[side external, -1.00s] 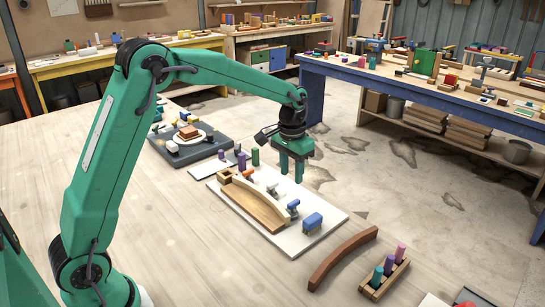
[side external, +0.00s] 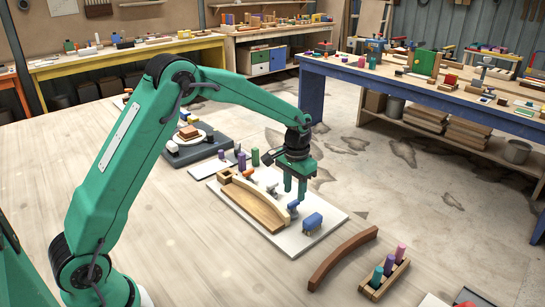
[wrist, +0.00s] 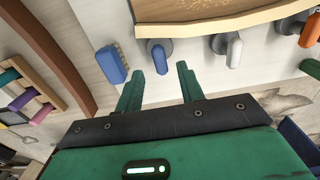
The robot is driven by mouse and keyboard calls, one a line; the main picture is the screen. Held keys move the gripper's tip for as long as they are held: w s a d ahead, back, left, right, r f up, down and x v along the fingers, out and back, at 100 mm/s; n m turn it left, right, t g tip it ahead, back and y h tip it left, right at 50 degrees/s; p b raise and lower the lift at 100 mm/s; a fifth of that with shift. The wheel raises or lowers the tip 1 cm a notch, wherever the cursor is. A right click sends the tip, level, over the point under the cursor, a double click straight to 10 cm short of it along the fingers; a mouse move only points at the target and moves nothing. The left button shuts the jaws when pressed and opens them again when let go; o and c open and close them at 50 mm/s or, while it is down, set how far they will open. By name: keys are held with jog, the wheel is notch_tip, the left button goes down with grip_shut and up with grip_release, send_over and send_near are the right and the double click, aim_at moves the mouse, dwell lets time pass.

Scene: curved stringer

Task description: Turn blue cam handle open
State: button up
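In the side view my gripper (side external: 295,190) is low over the board, and the blue handle (side external: 293,207) shows just below the fingertips. Whether a finger touches it I cannot tell.
A blue block with bristle-like edge (wrist: 112,63) stands close beside the blue handle. A white handle (wrist: 234,50) and an orange handle (wrist: 310,30) line the other side. A brown curved strip (side external: 342,258) and a peg rack (side external: 384,279) lie nearer the camera.

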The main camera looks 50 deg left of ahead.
aim_at(294, 201)
jog(key=shift+f, duration=1.8)
grip_shut()
